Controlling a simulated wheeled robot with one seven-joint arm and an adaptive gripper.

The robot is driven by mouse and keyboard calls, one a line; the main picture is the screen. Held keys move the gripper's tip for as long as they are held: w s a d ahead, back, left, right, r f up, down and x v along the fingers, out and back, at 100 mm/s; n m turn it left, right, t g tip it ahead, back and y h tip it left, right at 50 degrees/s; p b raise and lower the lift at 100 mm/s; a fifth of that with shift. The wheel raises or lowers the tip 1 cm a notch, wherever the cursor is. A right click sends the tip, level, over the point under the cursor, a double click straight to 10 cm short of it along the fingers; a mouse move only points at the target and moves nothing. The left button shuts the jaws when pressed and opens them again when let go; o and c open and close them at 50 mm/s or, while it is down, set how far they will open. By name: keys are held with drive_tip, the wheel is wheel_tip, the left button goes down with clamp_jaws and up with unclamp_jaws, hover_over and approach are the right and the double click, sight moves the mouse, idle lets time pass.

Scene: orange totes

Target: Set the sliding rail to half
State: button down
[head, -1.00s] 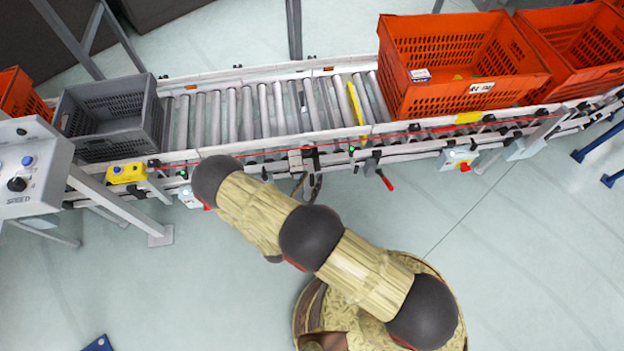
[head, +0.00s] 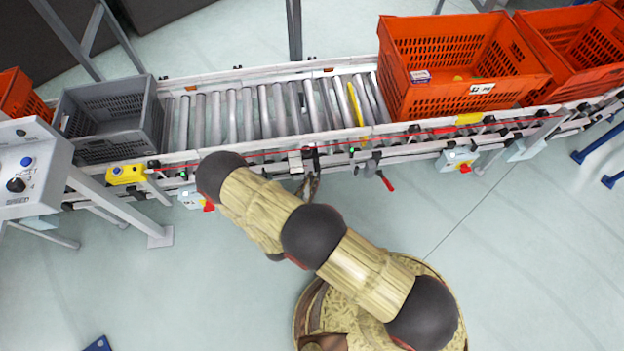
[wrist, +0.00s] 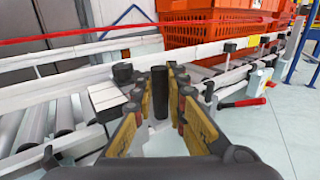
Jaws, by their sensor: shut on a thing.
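My gripper (wrist: 163,95) is shut on an upright black post (wrist: 159,88) in the wrist view. The post stands between its two yellow-sided fingers and looks like the handle of the sliding rail. In the head view my gripper (head: 312,184) is at the near side of the conveyor, partly hidden behind my arm. The handle (head: 315,156) sits there beside a white block (head: 295,161) on the conveyor's near rail (head: 240,152). The white block also shows left of the fingers in the wrist view (wrist: 105,97).
A red-tipped lever (head: 386,181) hangs right of my gripper. A grey crate (head: 110,145) stands on the rollers at left, an orange tote (head: 440,100) at right. A control box (head: 28,165) is far left. The floor in front is clear.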

sight(310, 169)
idle(0.7)
drive_tip(key=w, duration=0.4)
drive_tip(key=shift+w+a+b, duration=0.15)
drive_tip(key=shift+w+b, duration=0.1)
drive_tip(key=shift+b, duration=0.05)
drive_tip(key=c, duration=1.8)
unclamp_jaws()
drive_tip(key=shift+s+a, duration=0.1)
drive_tip(key=v, duration=1.1)
drive_tip(key=shift+s+a, duration=0.15)
drive_tip(key=shift+s, duration=0.25)
